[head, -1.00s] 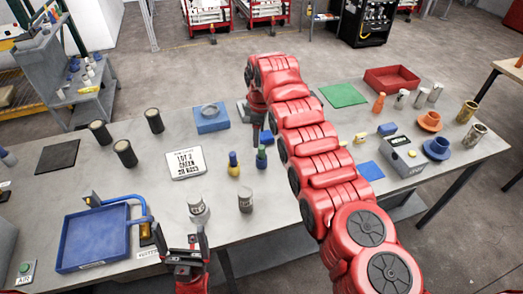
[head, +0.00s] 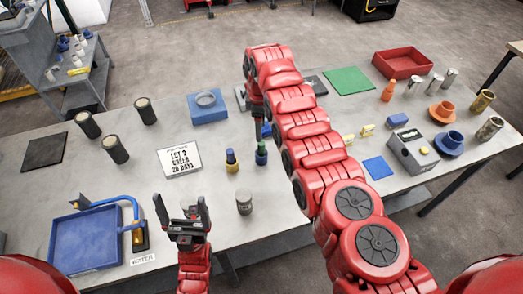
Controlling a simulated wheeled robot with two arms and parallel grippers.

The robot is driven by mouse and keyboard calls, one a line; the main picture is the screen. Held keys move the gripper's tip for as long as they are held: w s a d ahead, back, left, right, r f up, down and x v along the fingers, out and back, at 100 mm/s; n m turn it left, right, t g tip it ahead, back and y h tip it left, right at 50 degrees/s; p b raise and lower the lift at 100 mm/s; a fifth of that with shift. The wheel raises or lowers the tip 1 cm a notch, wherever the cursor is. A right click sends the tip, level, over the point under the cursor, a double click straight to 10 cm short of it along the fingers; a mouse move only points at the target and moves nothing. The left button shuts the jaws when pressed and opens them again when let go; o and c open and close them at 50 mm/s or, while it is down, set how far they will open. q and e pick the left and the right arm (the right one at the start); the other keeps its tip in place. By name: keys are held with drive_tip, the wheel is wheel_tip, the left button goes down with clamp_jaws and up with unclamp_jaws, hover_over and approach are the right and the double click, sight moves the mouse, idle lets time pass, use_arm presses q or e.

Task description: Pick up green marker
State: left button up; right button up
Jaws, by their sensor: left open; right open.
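The green marker (head: 261,154) stands upright on the grey table, with a green body and a dark blue top. A yellow marker (head: 231,161) with a blue top stands just left of it. My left gripper (head: 181,206) is open and empty, nearer the front edge and left of both markers. My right arm reaches over the table from the lower right. My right gripper (head: 256,108) points down behind the green marker, apart from it; its fingers are mostly hidden, but it is open.
A grey jar (head: 244,203) stands right of my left gripper. A lot sign (head: 179,160) lies left of the markers. A blue tray (head: 87,240) is at front left. Black cylinders (head: 116,150) stand behind it. A grey box (head: 412,153) sits right of my arm.

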sight(262, 143)
wheel_tip(262, 143, down, 4)
drive_tip(key=shift+r+b, duration=0.15)
drive_tip(key=shift+b, duration=0.65)
drive_tip(key=shift+f, duration=0.4)
wheel_tip(262, 143, down, 4)
drive_tip(key=b, duration=0.3)
drive_tip(key=shift+s+d+f, duration=0.1)
drive_tip(key=shift+d+f, duration=0.05)
drive_tip(key=shift+f, duration=0.1)
drive_tip(key=shift+r, duration=0.15)
drive_tip(key=shift+c, duration=0.5)
clamp_jaws()
